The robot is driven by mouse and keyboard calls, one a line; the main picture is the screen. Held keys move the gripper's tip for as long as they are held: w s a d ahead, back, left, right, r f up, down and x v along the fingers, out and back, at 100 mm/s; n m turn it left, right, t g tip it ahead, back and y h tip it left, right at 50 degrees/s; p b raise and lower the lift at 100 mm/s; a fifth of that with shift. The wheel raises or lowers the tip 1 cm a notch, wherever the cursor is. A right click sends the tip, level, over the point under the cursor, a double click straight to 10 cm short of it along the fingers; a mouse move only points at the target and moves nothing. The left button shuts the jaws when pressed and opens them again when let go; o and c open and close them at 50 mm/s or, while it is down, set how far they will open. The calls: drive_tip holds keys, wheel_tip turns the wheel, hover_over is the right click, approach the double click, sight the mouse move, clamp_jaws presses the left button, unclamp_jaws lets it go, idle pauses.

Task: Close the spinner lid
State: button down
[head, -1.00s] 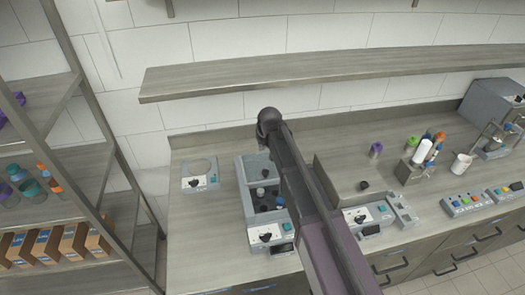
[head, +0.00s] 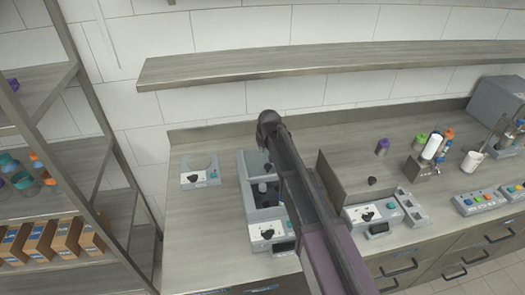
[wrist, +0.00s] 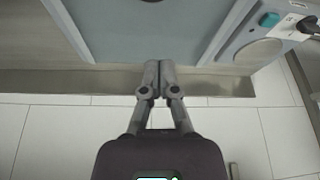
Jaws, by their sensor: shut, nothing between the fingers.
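In the head view a grey open-topped unit (head: 242,185) with a dark inside and several small round items stands on the counter, partly behind my arm. Its front has a black knob and a teal button. I cannot tell for sure which part is the spinner lid. In the wrist view my gripper (wrist: 158,66) is shut and empty. Its fingertips are at the near edge of a flat grey-blue panel (wrist: 130,30), which may be the lid; I cannot tell whether they touch. The head view does not show the fingers, as my arm hides them.
A small unit (head: 200,180) stands on the left of the counter. Right of my arm are a brown-grey raised panel (head: 340,175) and another control unit (head: 368,216). Bottles, a white cup (head: 471,163) and a button box (head: 490,199) stand farther right. A wall shelf (head: 300,65) runs above.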

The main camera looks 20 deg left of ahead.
sight(262, 164)
drive_tip(key=shift+b+x, duration=0.55)
drive_tip(key=shift+x, duration=0.35)
drive_tip(key=shift+s+d+f+b, duration=0.15)
drive_tip(key=shift+s+d, duration=0.5)
drive_tip(key=shift+s, duration=0.1)
drive_tip(key=shift+s+d+f+b, duration=0.15)
drive_tip(key=shift+s+d, duration=0.45)
drive_tip(key=shift+s, duration=0.15)
drive_tip(key=shift+a, duration=0.25)
drive_tip(key=shift+s+d, duration=0.25)
drive_tip(key=shift+d, duration=0.15)
drive_tip(key=s+d, duration=0.2)
drive_tip(key=s, duration=0.2)
drive_tip(key=s+d, duration=0.3)
drive_tip(key=s, duration=0.1)
drive_tip(key=s+d, duration=0.2)
drive_tip(key=s, duration=0.2)
drive_tip(key=shift+s+d, duration=0.2)
drive_tip(key=shift+d, duration=0.15)
